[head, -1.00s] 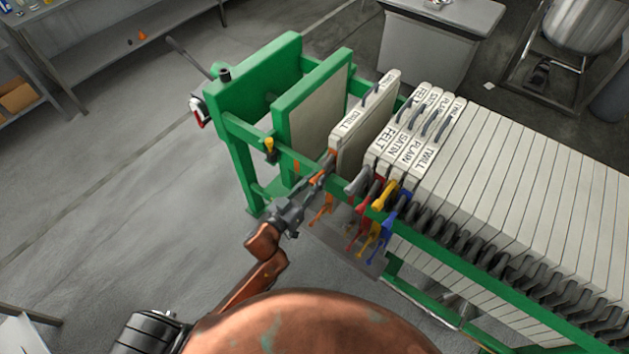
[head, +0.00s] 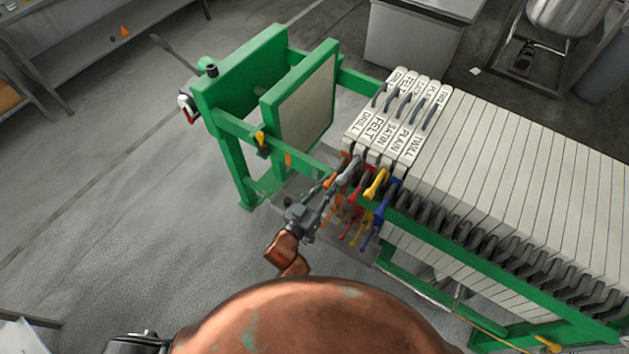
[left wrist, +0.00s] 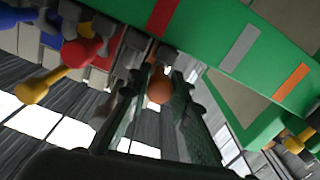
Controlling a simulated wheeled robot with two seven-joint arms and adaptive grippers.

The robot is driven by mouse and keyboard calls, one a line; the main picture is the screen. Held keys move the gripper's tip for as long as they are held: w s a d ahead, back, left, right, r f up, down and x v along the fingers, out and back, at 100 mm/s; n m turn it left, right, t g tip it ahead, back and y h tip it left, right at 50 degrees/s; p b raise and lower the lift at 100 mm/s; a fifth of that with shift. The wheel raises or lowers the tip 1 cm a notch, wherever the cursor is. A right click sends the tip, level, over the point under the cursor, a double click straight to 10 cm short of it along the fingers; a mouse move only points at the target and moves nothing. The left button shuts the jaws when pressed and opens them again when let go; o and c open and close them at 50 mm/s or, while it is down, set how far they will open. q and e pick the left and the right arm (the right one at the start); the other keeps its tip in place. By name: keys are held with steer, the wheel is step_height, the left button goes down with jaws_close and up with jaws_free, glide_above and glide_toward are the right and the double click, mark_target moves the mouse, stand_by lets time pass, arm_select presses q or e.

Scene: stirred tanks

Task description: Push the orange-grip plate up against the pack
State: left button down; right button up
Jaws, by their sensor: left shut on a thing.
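The orange-grip plate, labelled DRILL (head: 357,131), hangs upright in the green frame at the left end of the pack (head: 480,150). It stands right beside the FELT plate (head: 377,131); no clear gap shows between them. My left gripper (head: 332,183) is at the near rail, shut on the plate's orange grip. In the left wrist view the orange round end (left wrist: 159,90) of that grip sits between the fingers. The lower part of the plate is hidden behind the rail and the grips. My right gripper is not in view.
The green end block with a pale face (head: 303,95) stands left of the plate, across an open gap. A grey tray (head: 362,250) lies below.

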arm_select(q)
steer(key=shift+s+d+f, duration=0.15)
steer(key=shift+d+f, duration=0.05)
steer(key=shift+d, duration=0.05)
steer(key=c, duration=1.9)
jaws_free()
steer(key=shift+d+r, duration=0.1)
steer(key=shift+o, duration=0.8)
steer(key=shift+a+r, duration=0.1)
steer(key=shift+a, duration=0.1)
steer(key=shift+s, duration=0.1)
steer(key=v, duration=1.1)
steer(key=shift+s+a, duration=0.2)
steer(key=shift+s, duration=0.1)
